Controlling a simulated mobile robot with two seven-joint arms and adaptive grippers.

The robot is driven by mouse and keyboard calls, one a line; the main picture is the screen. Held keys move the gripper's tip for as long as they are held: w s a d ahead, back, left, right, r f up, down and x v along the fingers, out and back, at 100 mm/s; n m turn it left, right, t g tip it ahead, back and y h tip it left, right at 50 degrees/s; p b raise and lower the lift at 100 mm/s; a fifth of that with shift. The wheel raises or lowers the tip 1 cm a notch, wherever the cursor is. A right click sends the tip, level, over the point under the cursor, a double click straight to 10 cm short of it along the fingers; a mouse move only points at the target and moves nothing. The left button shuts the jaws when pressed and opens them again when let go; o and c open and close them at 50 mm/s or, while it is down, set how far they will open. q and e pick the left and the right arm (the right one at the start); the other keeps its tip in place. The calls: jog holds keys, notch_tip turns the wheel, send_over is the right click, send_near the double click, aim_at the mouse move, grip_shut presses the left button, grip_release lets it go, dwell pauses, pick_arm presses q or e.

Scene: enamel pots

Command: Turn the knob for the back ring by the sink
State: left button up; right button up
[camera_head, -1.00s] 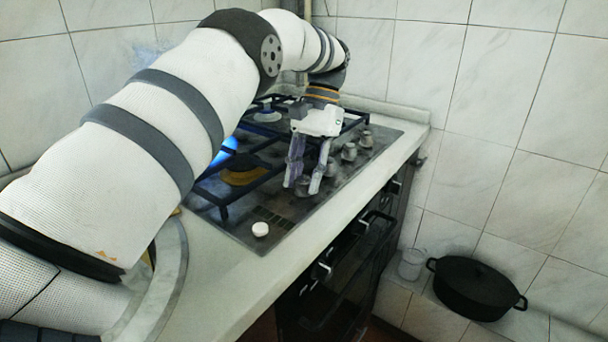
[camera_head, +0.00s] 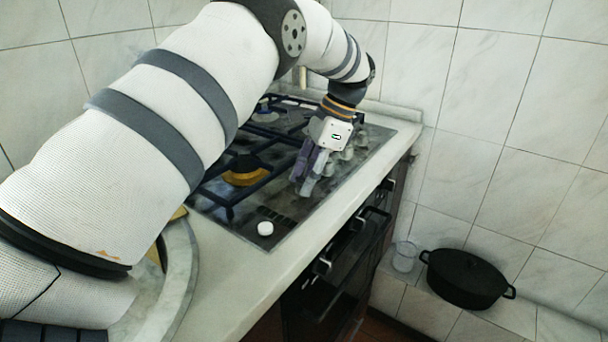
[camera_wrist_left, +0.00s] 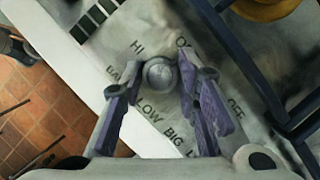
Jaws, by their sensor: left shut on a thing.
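Printed words such as HI, LOW, BIG and OFF ring this knob. In the head view the fingers hide it. A brass-coloured burner (camera_head: 246,172) shows under the dark pan grate. The part of the hob behind it is hidden by my left arm. The sink (camera_head: 182,285) edge is at the near left. My right gripper is not in view.
More knobs (camera_head: 347,153) stand in a row just beyond the gripper. A black pot (camera_head: 467,278) and a glass (camera_head: 404,256) stand on a low ledge at right.

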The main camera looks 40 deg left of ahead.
aim_at(320, 192)
pick_arm(q)
jog(key=shift+m, duration=0.5)
jog(key=o, duration=1.1)
jog(key=shift+o, duration=0.2)
jog(key=v, duration=0.7)
jog(key=shift+d+r, duration=0.2)
